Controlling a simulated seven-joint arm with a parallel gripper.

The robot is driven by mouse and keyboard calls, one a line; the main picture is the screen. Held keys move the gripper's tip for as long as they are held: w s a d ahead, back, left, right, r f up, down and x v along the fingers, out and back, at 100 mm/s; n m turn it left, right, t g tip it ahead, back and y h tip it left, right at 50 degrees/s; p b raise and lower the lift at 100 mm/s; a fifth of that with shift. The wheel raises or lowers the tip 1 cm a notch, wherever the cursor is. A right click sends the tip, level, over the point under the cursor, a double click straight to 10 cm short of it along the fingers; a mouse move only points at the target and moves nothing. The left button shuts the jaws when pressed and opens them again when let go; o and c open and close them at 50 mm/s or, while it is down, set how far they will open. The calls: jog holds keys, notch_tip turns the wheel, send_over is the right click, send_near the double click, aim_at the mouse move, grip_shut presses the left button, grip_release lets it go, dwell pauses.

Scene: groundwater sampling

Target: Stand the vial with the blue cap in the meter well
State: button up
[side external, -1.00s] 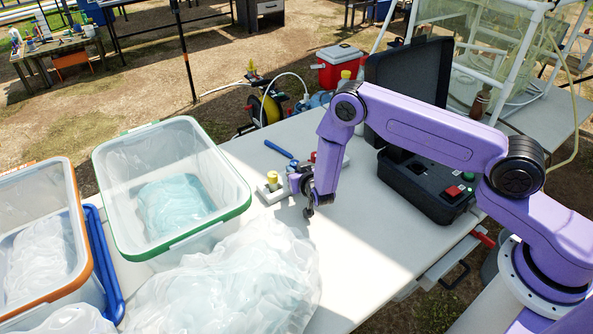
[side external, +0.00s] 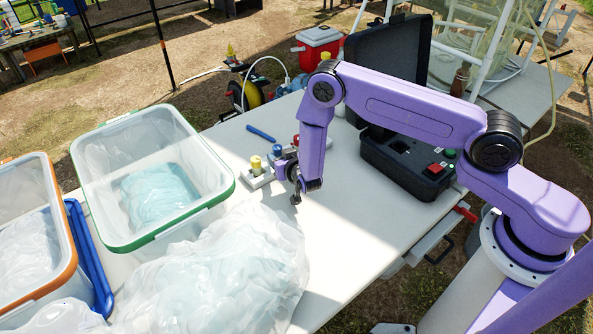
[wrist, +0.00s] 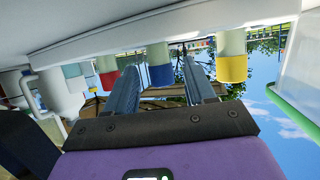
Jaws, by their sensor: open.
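The vial with the blue cap (wrist: 160,72) hangs upside down in the wrist view, between the red-capped and yellow-capped vials. In that view it shows between the two fingers of my gripper (wrist: 165,80), which are open; I cannot tell whether it is within their reach. The meter, an open black case (side external: 385,178), stands right of my gripper. A dark round opening (side external: 398,145) on its panel may be the well.
A yellow-capped vial (side external: 256,164) and a red-capped vial (wrist: 107,72) flank the blue one. A blue pen-like stick (side external: 261,133) lies behind. A green-rimmed bin (side external: 222,194) and a clear plastic bag (side external: 225,275) are at left. The table (side external: 345,225) between gripper and meter is clear.

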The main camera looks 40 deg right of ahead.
jog(key=v, duration=1.5)
jog(key=shift+s+a+r, duration=0.15)
jog(key=shift+r, duration=0.05)
jog(key=shift+a, duration=0.1)
jog(key=s+a+r+n+g+y, duration=0.3)
jog(key=a+r+g+y, duration=0.15)
jog(key=a, duration=0.25)
jog(key=s+d+r+n+g+y, duration=0.1)
jog(key=s+r+n+g, duration=0.3)
jog(key=s, duration=0.6)
jog(key=s+d+r+n+g+y, duration=0.1)
jog(key=s+d+r+n+g, duration=0.3)
jog(key=s+r, duration=0.4)
jog(key=shift+s+n, duration=0.5)
jog(key=shift+s, duration=0.55)
jog(key=shift+o, duration=0.5)
jog(key=s+d+r+n+h, duration=0.2)
jog(key=s+d, duration=0.4)
jog(key=d, duration=0.4)
notch_tip(320, 180, up, 2)
jog(key=shift+s+d+r+n, duration=0.25)
jog(key=shift+d+n, duration=0.15)
jog(key=shift+n, duration=0.4)
jog(key=shift+g+h, duration=0.25)
